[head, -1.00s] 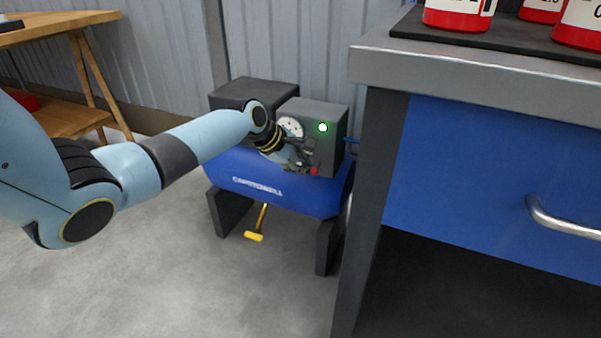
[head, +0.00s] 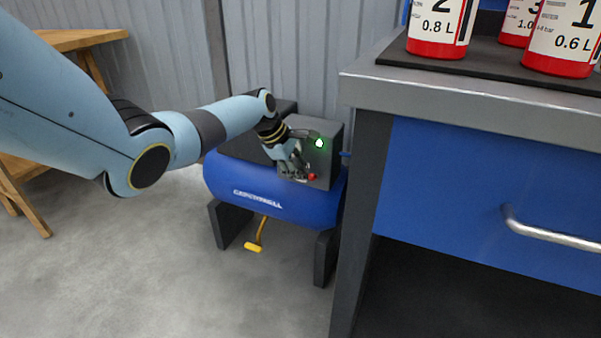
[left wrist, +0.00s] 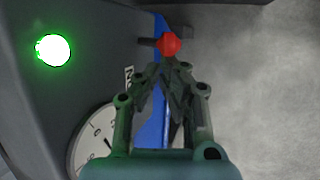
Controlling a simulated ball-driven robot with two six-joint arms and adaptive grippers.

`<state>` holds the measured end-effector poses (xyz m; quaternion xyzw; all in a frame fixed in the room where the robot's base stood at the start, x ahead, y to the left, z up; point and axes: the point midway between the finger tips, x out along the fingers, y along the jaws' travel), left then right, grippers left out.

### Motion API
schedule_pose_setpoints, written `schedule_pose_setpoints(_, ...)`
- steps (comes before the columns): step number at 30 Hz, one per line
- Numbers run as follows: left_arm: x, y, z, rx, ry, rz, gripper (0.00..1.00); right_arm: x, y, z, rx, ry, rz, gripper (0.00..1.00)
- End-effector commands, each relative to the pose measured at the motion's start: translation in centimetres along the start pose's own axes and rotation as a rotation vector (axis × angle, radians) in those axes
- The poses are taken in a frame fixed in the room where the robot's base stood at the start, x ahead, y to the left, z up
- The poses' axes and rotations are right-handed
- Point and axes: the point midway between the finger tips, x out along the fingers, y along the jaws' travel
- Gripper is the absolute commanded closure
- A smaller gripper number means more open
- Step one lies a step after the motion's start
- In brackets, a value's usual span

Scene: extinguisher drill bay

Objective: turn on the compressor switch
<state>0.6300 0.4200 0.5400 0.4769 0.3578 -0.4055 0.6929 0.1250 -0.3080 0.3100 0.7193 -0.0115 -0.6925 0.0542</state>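The compressor (head: 262,190) is a blue tank with a dark control box (head: 327,165) on top. A round light (head: 319,142) on the box glows green, also in the left wrist view (left wrist: 52,50). The switch is a short dark lever with a red knob (head: 312,177), sticking out from the box face. My left gripper (head: 302,174) is at the box, beside the knob. In the left wrist view its fingertips (left wrist: 172,64) come together just below the red knob (left wrist: 169,43), seemingly touching or nearly so; the knob is not between them. My right gripper is out of view.
A pressure gauge (left wrist: 93,140) is partly behind my left gripper. A workbench (head: 470,100) with a blue drawer and several red-and-white extinguishers (head: 440,25) stands close to the compressor's right. A yellow-ended pedal (head: 254,246) sticks out low in front.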

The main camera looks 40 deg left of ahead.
Motion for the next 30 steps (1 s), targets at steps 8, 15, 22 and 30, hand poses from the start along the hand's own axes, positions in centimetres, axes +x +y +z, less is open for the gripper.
schedule_pose_setpoints(8,-0.2,0.3,0.4,0.000,-0.007,0.003,1.00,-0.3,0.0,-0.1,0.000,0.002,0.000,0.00)
schedule_pose_setpoints(15,-1.0,0.4,0.4,0.001,-0.007,0.006,1.00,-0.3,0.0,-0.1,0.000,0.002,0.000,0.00)
schedule_pose_setpoints(22,-4.9,0.3,0.1,0.004,-0.002,0.005,1.00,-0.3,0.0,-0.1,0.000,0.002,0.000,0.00)
schedule_pose_setpoints(30,-10.2,0.2,-0.1,0.001,0.000,0.002,1.00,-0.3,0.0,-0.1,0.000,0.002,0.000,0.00)
